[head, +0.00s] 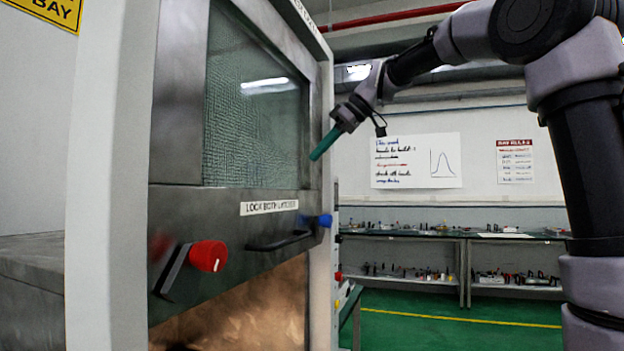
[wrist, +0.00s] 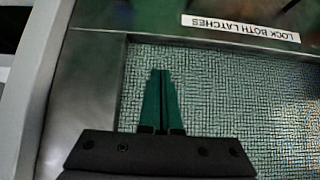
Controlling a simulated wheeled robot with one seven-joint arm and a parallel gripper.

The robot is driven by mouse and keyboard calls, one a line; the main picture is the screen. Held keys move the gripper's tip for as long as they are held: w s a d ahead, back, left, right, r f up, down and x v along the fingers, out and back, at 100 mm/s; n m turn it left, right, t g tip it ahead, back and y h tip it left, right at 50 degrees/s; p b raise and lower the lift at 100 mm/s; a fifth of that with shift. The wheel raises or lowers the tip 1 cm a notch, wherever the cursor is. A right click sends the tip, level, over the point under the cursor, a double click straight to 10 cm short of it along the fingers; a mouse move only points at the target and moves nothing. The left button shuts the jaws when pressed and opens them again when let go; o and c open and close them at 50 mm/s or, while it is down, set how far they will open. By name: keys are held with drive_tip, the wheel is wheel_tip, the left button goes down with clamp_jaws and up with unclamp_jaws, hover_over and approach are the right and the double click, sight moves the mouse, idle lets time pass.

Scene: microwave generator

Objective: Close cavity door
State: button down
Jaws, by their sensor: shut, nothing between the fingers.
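The cavity door (head: 170,140) is a grey metal panel with a green mesh window (head: 256,110), a "LOCK BOTH LATCHES" label (head: 269,207) and a black bar handle (head: 280,240). Below its lower edge a copper-coloured cavity (head: 255,310) shows, so the door stands raised, not covering it. A red-knobbed latch (head: 208,256) is at the left and a blue knob (head: 325,220) at the right. My gripper (head: 314,156) has green fingers, shut and empty, near the window's right side. In the wrist view the shut fingers (wrist: 162,75) appear over the mesh window (wrist: 235,100); contact cannot be told.
A pale frame post (head: 105,180) stands left of the door, with a grey metal surface (head: 35,260) beyond it. Shelves (head: 450,237) with small items line the back wall. Green floor (head: 440,325) is open at the lower right.

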sight(299, 189)
drive_tip(key=x, duration=0.3)
drive_tip(key=shift+a+f, duration=0.3)
wheel_tip(299, 189, down, 3)
drive_tip(key=shift+f, duration=0.45)
